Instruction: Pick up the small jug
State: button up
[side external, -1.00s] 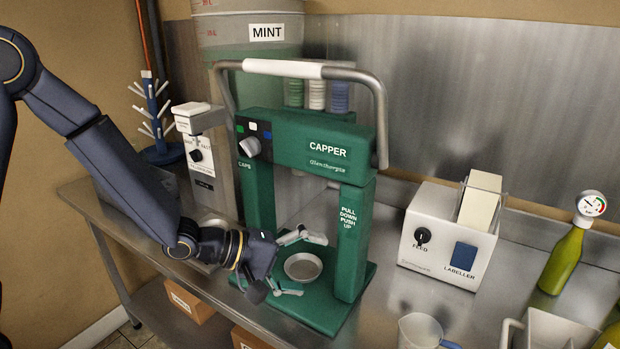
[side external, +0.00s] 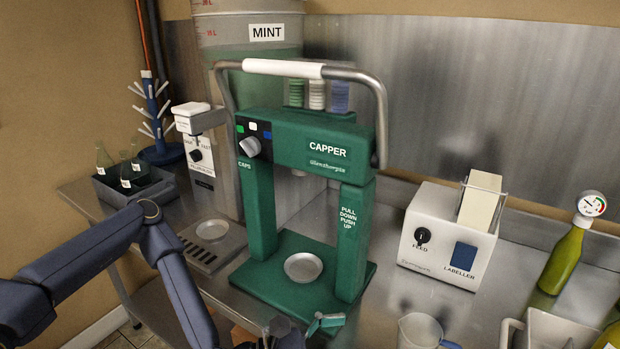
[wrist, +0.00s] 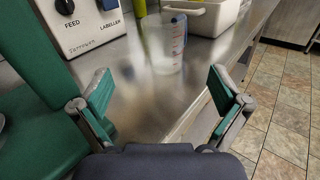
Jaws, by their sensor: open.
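The small jug (side external: 418,332) is a clear plastic measuring jug at the front edge of the side view, right of the capper and cut off by the frame's bottom. In the wrist view the jug (wrist: 163,48) stands upright on the steel bench, ahead of my gripper and between the lines of its fingers, with red marks on its side and its handle toward the right. My gripper (wrist: 160,92) is open and empty, its green pads wide apart. In the side view my gripper (side external: 303,328) is low in front of the capper, left of the jug and apart from it.
The green capper (side external: 358,230) stands left of the jug. The white labeller (side external: 450,238) is behind it. A white tub (side external: 545,328) stands close on the jug's right, and a green bottle (side external: 565,258) is farther back. The bench's front edge (wrist: 190,125) runs near my right finger.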

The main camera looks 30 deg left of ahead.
send_near(435, 334)
jog(key=shift+w+d, duration=0.7)
jog(key=shift+w, duration=0.3)
jog(key=x, duration=0.5)
jog(key=shift+s+d, duration=0.2)
jog(key=shift+c, duration=0.3)
jog(key=c, duration=1.1)
jog(key=shift+c, duration=0.2)
